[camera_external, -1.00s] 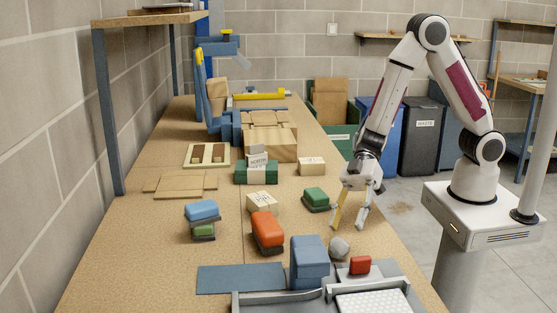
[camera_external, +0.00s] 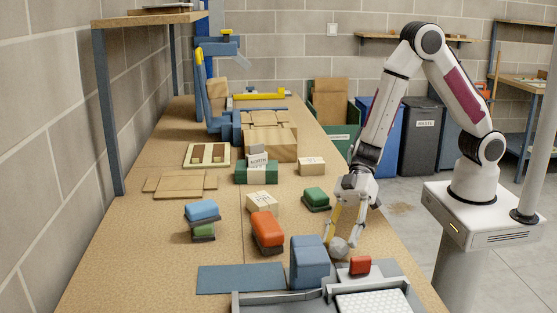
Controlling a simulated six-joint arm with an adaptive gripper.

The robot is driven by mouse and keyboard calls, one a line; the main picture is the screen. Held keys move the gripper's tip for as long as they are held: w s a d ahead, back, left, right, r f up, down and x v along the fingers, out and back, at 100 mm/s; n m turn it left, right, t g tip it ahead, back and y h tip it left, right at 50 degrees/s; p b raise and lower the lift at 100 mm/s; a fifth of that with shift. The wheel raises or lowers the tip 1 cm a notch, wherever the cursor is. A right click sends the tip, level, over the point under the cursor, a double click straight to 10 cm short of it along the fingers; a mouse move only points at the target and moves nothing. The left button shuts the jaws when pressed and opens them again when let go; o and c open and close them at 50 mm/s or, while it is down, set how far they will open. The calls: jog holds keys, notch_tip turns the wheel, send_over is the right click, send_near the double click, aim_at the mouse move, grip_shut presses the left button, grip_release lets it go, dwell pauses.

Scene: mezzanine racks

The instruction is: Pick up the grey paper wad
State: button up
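The grey paper wad (camera_external: 338,247) is a small rounded lump on the wooden table, just behind the red block and right of the tall blue block. My gripper (camera_external: 341,244) points down over it, with its fingers spread and the wad low between the fingertips. The fingers look about as far apart as before. Whether either fingertip touches the wad is too small to tell.
The tall blue block (camera_external: 309,262) stands close left of my gripper. A red block (camera_external: 360,265) sits just in front, by a grey tray (camera_external: 250,302). An orange-red block (camera_external: 267,230) and a green block (camera_external: 316,198) are farther off. The table's right edge is near.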

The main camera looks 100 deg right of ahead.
jog(key=shift+w+a+f, duration=0.3)
jog(key=shift+a+f, duration=0.05)
jog(key=shift+a, duration=0.2)
jog(key=c, duration=0.5)
jog(key=shift+o, duration=0.2)
jog(key=shift+r, duration=0.1)
jog(key=shift+c, duration=0.5)
jog(key=shift+r, duration=0.15)
jog(key=shift+c, duration=0.6)
jog(key=shift+r, duration=4.75)
